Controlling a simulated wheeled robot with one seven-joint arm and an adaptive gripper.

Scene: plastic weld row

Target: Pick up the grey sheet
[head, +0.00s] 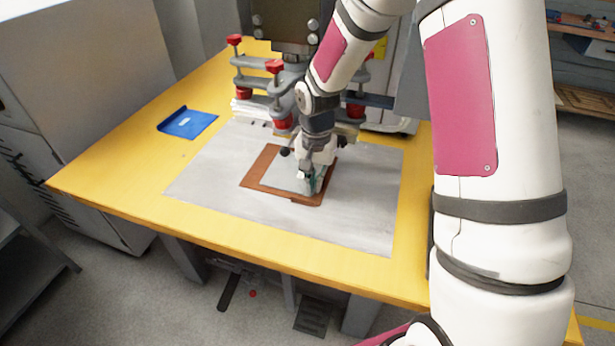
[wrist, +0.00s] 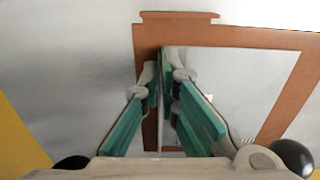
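The grey sheet (head: 283,176) lies flat inside a brown frame (head: 257,170) on the table. In the wrist view the grey sheet (wrist: 240,85) looks pale and glossy, with the brown frame (wrist: 280,38) around it. My gripper (head: 312,189) points down at the right part of the frame in the head view. In the wrist view my gripper (wrist: 161,70) has its teal-padded fingertips close together at the sheet's left edge, over the frame's inner border. The fingers hide part of this edge. Whether they clamp it is not clear.
A wide grey plate (head: 218,172) lies under the frame on the yellow table (head: 118,165). A press with red knobs (head: 275,66) stands just behind. A blue item (head: 187,122) lies at the left. The table's left side is mostly clear.

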